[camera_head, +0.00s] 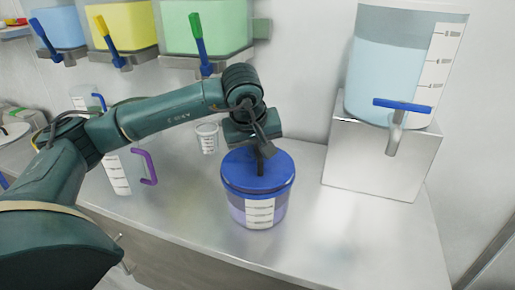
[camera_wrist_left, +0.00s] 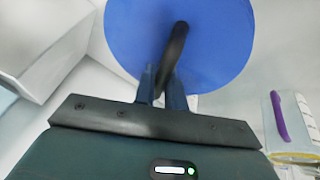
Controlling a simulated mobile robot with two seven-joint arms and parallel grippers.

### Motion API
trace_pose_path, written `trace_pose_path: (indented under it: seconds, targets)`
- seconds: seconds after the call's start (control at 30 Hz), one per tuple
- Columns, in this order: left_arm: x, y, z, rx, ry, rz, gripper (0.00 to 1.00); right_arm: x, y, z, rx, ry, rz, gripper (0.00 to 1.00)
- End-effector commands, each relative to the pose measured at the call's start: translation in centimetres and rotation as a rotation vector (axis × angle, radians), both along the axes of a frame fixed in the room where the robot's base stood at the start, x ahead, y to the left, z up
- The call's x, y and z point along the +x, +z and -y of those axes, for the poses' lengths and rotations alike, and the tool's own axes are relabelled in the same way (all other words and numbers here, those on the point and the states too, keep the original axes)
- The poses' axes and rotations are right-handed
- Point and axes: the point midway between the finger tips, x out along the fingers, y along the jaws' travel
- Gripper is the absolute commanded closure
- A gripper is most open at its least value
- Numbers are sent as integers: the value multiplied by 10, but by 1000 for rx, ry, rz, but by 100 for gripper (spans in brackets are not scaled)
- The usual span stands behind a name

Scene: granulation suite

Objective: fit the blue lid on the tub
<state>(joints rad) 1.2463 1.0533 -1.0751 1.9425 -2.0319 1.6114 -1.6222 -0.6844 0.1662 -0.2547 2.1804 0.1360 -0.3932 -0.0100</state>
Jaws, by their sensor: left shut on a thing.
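The blue lid (camera_head: 250,172) sits on top of the tub (camera_head: 250,212), which stands on the steel counter and has a white measuring scale and a purple-tinted content. In the head view the lid looks about level and covers the tub's mouth; I cannot tell whether it is pressed fully down. My left gripper (camera_head: 261,158) is above the lid, shut on its dark handle. In the left wrist view the blue lid (camera_wrist_left: 185,40) fills the top, with its handle between the fingers of my left gripper (camera_wrist_left: 165,85). My right gripper is not in view.
A large dispenser (camera_head: 390,70) with a blue-handled tap stands on a steel block (camera_head: 375,160) at right. A jug with a purple handle (camera_head: 149,167) and a small measuring cup (camera_head: 207,138) stand left of the tub. Coloured bins (camera_head: 205,28) hang behind. The counter right of the tub is clear.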

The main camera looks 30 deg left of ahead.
Motion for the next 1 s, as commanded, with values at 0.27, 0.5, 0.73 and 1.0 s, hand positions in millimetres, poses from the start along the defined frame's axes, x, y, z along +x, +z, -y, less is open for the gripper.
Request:
trace_pose_path:
  seconds: [0.27, 0.5, 0.73, 1.0]
  targets:
    - [0, -5, 0, 0, 0, 1, 100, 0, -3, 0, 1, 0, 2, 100]
    - [0, -8, 0, 0, 0, 1, 100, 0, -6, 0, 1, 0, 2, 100]
    - [0, -7, 0, 1, 0, 1, 70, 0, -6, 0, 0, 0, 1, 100]
    - [0, -8, 0, 1, 0, -1, 63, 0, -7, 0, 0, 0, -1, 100]
